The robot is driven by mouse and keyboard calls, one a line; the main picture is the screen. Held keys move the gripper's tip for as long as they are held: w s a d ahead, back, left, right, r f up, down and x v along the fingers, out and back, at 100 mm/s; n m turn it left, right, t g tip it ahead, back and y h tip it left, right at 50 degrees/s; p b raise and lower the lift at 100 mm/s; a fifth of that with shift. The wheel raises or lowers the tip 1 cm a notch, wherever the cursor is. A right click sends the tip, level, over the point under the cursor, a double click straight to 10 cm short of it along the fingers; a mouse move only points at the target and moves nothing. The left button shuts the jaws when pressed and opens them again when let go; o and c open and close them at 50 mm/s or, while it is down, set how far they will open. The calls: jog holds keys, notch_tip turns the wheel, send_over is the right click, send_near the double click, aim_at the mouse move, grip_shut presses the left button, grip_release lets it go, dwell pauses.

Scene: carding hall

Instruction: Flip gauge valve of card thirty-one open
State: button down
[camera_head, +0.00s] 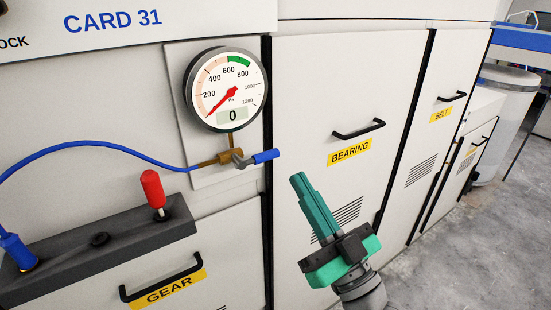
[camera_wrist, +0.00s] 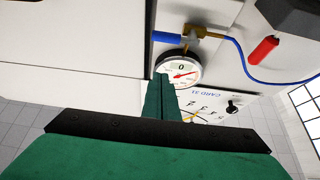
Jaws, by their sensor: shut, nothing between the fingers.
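The gauge valve is a small brass fitting (camera_head: 224,157) under the round pressure gauge (camera_head: 226,90) on the CARD 31 machine. Its blue-sleeved lever (camera_head: 264,156) points right, roughly in line with the brass body. The gauge needle points low left and the display reads 0. My gripper (camera_head: 298,178), with green fingers, is shut and empty, below and right of the lever and apart from it. In the wrist view the fingers (camera_wrist: 163,78) partly cover the gauge (camera_wrist: 178,70); the blue lever (camera_wrist: 166,38) shows beyond their tips.
Handles stick out on the GEAR (camera_head: 162,278) and BEARING (camera_head: 358,130) doors. Grey floor (camera_head: 465,235) is free at right.

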aim_at(276, 149)
jog(key=shift+r, duration=0.25)
jog(key=x, duration=0.3)
jog(key=f+x, duration=0.1)
jog(key=x, duration=0.5)
jog(key=shift+w+a, duration=0.35)
jog(key=shift+w, duration=0.15)
jog(key=shift+w+a+f, duration=0.1)
jog(key=shift+w+f, duration=0.05)
jog(key=shift+f, duration=1.05)
